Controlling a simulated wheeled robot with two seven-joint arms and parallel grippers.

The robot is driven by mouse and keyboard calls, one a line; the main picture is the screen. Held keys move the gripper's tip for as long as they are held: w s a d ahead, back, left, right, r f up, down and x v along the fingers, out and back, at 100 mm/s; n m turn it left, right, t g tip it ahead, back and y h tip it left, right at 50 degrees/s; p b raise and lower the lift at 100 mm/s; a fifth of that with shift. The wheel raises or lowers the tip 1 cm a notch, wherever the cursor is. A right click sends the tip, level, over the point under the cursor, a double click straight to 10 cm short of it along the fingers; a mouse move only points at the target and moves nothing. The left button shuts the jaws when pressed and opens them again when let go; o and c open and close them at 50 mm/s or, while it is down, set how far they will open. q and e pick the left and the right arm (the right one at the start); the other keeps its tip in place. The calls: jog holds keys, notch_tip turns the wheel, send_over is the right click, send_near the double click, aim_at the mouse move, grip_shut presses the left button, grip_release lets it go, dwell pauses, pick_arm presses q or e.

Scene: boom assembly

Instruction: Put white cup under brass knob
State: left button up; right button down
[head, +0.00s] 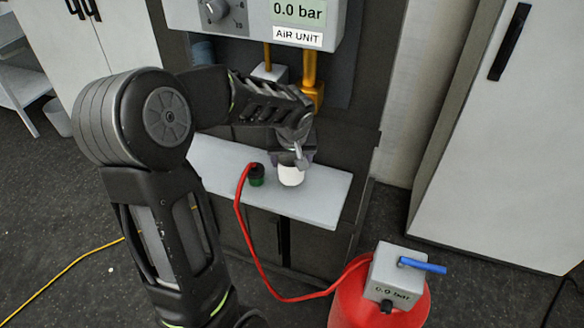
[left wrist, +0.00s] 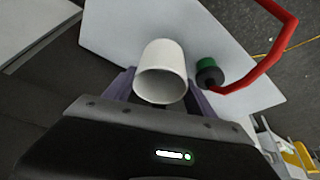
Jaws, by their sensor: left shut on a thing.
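The white cup (head: 291,176) is at the right part of the light grey shelf (head: 325,197) below the air unit. My left gripper (head: 291,158) is shut on the cup from behind and above in the head view. In the left wrist view the cup (left wrist: 161,72) sits between the two fingers, its open mouth facing the camera. I cannot tell whether the cup touches the shelf. A brass-coloured pipe (head: 311,85) comes down from the air unit behind the gripper. A brass knob cannot be made out clearly. My right gripper is not in view.
A green and black connector (head: 256,175) with a red hose (head: 246,235) stands on the shelf left of the cup. The hose runs to a red tank (head: 378,305) with a blue lever (head: 422,266). The air unit (head: 255,22) overhangs the shelf.

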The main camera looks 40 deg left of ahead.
pick_arm(q)
notch_tip(320, 180, down, 3)
jog(key=shift+w+f+p, duration=0.2)
jog(key=shift+f+p, duration=0.25)
jog(key=shift+f+b, duration=0.25)
jog(key=shift+b, duration=0.15)
jog(key=o, duration=1.3)
jog(key=shift+r, duration=0.1)
jog(key=shift+o, duration=0.2)
jog(key=shift+r, duration=0.1)
jog(key=shift+r+p, duration=0.2)
jog(key=shift+p, duration=0.35)
jog(key=v, duration=1.1)
jog(key=shift+s+r+b, duration=0.25)
jog(key=shift+r+b, duration=0.05)
jog(key=shift+b, duration=0.15)
